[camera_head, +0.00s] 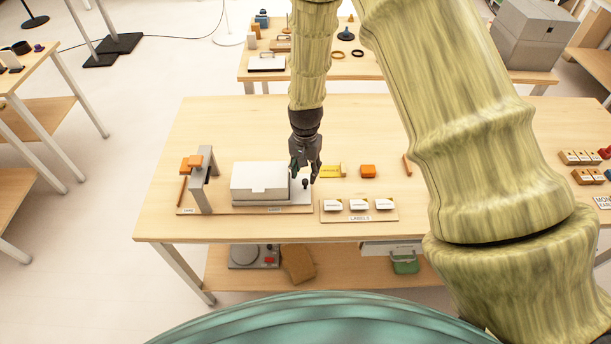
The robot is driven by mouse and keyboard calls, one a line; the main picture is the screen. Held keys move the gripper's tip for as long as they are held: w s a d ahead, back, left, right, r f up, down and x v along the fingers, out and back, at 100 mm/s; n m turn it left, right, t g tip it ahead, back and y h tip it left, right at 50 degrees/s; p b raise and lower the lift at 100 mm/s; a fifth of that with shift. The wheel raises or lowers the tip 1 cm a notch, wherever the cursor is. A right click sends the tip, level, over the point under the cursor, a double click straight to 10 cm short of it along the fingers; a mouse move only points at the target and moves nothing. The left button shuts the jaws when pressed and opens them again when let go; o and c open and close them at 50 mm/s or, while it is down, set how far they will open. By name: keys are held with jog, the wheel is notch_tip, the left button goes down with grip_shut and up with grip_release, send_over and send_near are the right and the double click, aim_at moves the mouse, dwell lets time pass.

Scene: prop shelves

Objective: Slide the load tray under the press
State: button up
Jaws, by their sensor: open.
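The press (205,182) is a grey arch with orange parts on top, at the left end of a wooden base board. The load tray (302,196) lies on the same board to the right of the press and carries a white box (260,184). A dark knob (305,183) stands at the tray's right end. My gripper (304,177) points down at this knob, its fingers open. The fingertips are close to the knob; I cannot tell whether they touch it.
A board with several white labels (358,205) lies right of the tray. Behind it are a yellow item (333,171) and an orange block (368,171). The table (230,123) is clear behind the press. A lower shelf holds a grey device (254,256) and a green case (404,263).

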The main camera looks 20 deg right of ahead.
aim_at(305, 180)
jog(key=shift+f+p, duration=0.55)
jog(key=shift+f, duration=1.4)
grip_shut()
